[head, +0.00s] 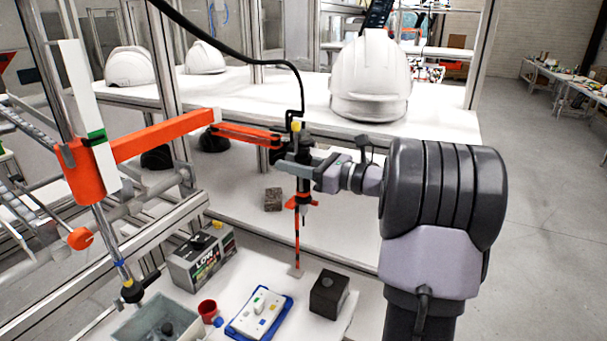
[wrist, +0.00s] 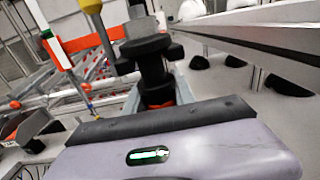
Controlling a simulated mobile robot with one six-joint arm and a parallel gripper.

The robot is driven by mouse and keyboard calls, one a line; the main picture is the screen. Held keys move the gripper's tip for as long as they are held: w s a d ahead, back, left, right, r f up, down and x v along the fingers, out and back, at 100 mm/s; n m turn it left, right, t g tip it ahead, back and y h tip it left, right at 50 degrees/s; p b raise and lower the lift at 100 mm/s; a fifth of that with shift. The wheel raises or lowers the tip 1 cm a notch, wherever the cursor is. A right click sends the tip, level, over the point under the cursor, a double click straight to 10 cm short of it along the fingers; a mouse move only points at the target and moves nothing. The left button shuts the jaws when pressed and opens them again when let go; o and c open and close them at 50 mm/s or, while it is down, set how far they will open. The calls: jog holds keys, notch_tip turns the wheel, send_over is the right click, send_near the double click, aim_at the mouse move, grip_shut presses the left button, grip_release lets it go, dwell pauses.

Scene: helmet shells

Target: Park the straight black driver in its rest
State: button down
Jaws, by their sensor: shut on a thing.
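The straight black driver (head: 306,211) hangs upright at the end of a jointed orange arm (head: 160,135), with a black cable running up from its top. Its lower shaft is striped orange and black, and its tip is just over or at a small pale square on the lower bench. My gripper (head: 293,166) is shut around the driver's upper body. In the wrist view the black driver body (wrist: 152,70) sits between my fingers. A dark block (head: 329,294) with a round feature on top, possibly the rest, stands right of the driver's tip; I cannot confirm it.
A blue-edged tray (head: 259,314), red cup (head: 207,309), labelled box (head: 201,257) and grey bin (head: 158,322) stand left of the dark block. A brown block (head: 273,199) sits behind the driver. White helmet shells (head: 370,78) are on the upper shelf.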

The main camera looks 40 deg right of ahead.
dwell(0.3)
jog(key=c, duration=1)
grip_release()
jog(key=shift+o, duration=0.6)
jog(key=o, duration=0.7)
jog(key=b+v, duration=0.1)
jog(key=v, duration=1)
jog(key=shift+s+f, duration=0.1)
jog(key=shift+s, duration=0.05)
